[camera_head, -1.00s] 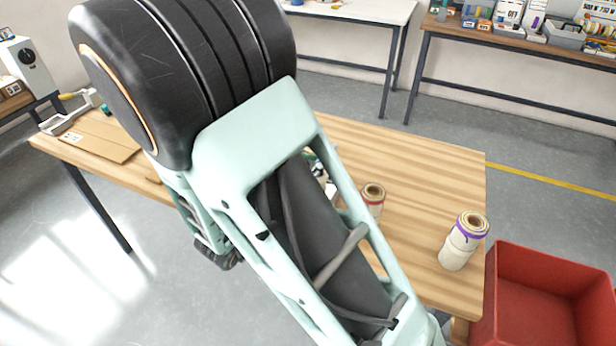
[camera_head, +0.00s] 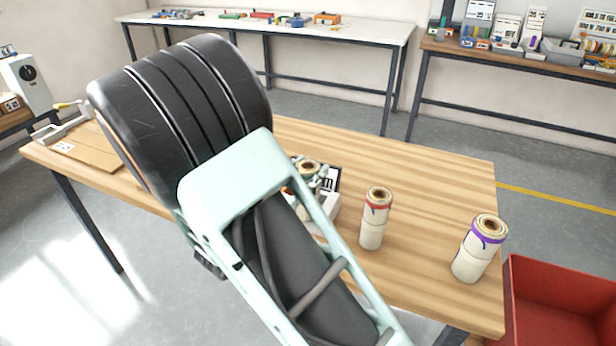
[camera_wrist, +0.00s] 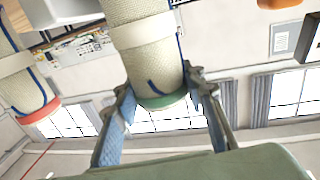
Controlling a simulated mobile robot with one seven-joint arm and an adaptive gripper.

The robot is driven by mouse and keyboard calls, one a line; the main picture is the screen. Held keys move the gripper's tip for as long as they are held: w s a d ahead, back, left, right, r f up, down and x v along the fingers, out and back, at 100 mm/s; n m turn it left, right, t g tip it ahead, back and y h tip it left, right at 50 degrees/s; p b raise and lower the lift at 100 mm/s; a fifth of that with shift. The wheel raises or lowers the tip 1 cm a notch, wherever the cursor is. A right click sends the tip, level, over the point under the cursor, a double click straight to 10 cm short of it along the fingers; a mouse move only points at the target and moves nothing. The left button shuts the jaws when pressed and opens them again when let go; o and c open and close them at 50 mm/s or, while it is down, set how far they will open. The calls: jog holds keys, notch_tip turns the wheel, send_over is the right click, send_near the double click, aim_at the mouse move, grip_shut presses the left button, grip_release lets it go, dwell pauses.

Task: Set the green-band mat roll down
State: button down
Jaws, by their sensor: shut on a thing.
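The green-band mat roll (camera_wrist: 150,62) is cream with a woven surface and stands between the two fingers of my gripper (camera_wrist: 158,82) in the wrist view. The fingers are shut on it close to its green-banded end. In the head view only the top of this roll (camera_head: 309,167) shows past my arm, over the wooden table (camera_head: 425,178). My arm hides its lower part, so I cannot tell whether it touches the table.
A red-band roll (camera_head: 373,222) stands upright right of my arm, and a purple-band roll (camera_head: 472,255) stands near the table's right end. A red bin (camera_head: 560,310) is beyond that end.

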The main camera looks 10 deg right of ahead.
jog(key=c, duration=1.7)
grip_release()
jog(key=shift+f, duration=0.15)
jog(key=o, duration=0.5)
jog(key=shift+c, duration=0.2)
jog(key=shift+r, duration=0.3)
jog(key=v, duration=1.2)
jog(key=shift+p, duration=0.3)
